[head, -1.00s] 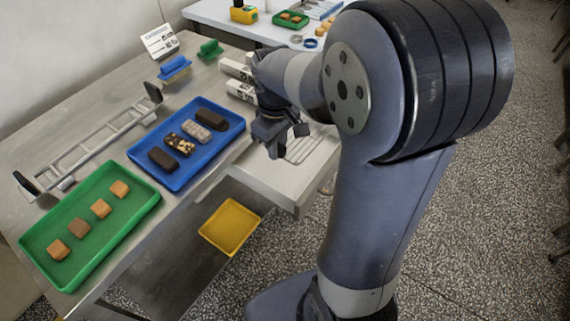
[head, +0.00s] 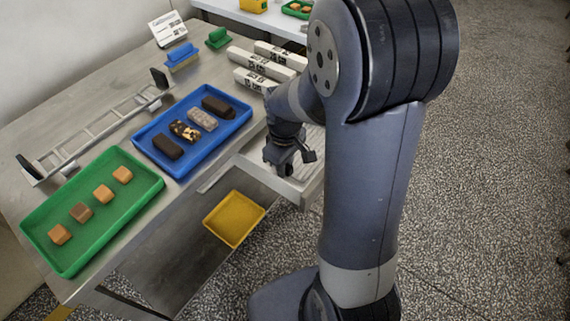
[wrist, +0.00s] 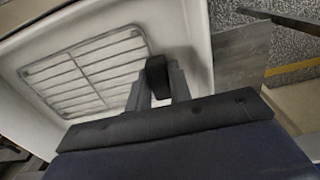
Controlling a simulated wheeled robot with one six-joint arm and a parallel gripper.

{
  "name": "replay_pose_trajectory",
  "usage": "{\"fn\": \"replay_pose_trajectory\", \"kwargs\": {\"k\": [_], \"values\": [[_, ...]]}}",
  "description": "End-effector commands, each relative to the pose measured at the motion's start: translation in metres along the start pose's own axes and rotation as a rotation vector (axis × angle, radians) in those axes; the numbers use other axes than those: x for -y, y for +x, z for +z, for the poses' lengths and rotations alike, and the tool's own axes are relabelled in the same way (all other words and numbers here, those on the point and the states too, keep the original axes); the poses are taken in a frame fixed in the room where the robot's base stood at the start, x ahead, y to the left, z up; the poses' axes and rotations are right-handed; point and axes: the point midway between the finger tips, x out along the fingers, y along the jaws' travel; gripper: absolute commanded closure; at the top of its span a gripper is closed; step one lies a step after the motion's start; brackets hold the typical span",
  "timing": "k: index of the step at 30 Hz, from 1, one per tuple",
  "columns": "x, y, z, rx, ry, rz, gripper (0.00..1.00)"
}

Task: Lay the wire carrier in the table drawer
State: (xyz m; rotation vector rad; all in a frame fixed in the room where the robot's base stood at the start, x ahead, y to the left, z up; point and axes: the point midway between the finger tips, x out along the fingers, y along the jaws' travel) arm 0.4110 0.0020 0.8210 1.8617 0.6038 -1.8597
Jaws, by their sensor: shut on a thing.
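The wire carrier, a flat metal grid (wrist: 85,72) with a black grip (wrist: 157,74), shows in the wrist view over the inside of the pale open drawer (wrist: 197,30). My gripper (wrist: 158,88) is shut on the black grip. In the head view my gripper (head: 284,160) is down at the drawer (head: 290,190), which is pulled out at the right side of the table. My arm and gripper hide most of the carrier there. Whether the grid touches the drawer floor or hangs just above it, I cannot tell.
On the steel table (head: 85,110) stand a blue tray (head: 150,148) of dark bars, a green tray (head: 40,225) of small squares and a long metal frame (head: 100,130). White printed boxes (head: 262,66) stand behind the drawer. A yellow tray (head: 234,218) lies below.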

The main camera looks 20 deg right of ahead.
Motion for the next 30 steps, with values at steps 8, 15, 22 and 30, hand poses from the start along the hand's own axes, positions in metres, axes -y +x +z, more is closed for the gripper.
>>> {"fn": "replay_pose_trajectory", "kwargs": {"k": [8, 15, 22, 30], "values": [[0.000, 0.003, 0.000, 0.000, 0.000, 0.000, 0.76], [0.000, 0.002, 0.000, 0.000, 0.000, 0.000, 0.58], [0.000, 0.001, 0.000, 0.000, 0.000, 0.000, 0.58], [-0.001, -0.037, -0.001, -0.005, 0.000, 0.004, 0.58]]}}
